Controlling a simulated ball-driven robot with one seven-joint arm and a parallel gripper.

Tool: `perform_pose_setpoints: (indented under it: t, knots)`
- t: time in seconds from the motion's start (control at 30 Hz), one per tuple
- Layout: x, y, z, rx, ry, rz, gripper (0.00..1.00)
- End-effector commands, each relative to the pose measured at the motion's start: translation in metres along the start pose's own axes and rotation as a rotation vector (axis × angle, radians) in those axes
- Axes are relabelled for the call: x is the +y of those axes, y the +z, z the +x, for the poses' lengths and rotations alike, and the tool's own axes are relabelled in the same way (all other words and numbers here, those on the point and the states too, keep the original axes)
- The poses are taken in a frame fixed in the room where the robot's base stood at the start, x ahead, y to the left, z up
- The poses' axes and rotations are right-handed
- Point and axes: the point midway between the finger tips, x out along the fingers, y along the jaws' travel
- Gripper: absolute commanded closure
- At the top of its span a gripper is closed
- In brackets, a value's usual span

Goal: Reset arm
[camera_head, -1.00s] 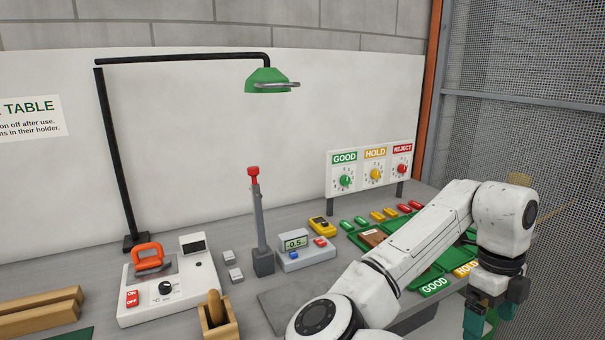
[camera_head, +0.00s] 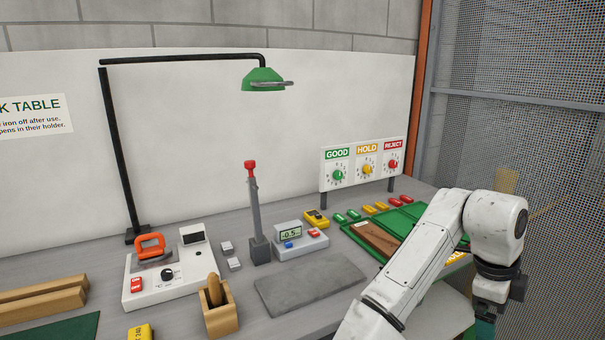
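My white arm (camera_head: 425,250) reaches up from the bottom edge, bends at an elbow at the right and points down. My gripper is at the lower right, below the dark wrist, and is mostly cut off by the bottom edge. Only a small teal part shows there, so its fingers and anything between them are hidden. The arm hides part of the green trays (camera_head: 390,222) and most of their front labels. A brown board (camera_head: 377,240) lies in the left tray.
A grey mat (camera_head: 310,282) lies bare in the middle of the table. Behind it stand a meter box (camera_head: 300,243) and a post with a red top (camera_head: 253,210). A soldering station (camera_head: 168,275) and wooden holder (camera_head: 220,308) stand left. A mesh fence (camera_head: 520,140) closes the right side.

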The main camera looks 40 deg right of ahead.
Motion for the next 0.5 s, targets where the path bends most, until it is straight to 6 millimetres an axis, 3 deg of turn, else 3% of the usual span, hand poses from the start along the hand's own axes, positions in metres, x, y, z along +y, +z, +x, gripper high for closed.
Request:
perform_pose_setpoints:
  t: [0.27, 0.5]
  knots:
    - [-0.014, 0.007, 0.011, 0.06, -0.218, -0.4, 0.0]
    - [-0.001, 0.041, 0.031, 0.139, -0.408, -1.008, 0.0]
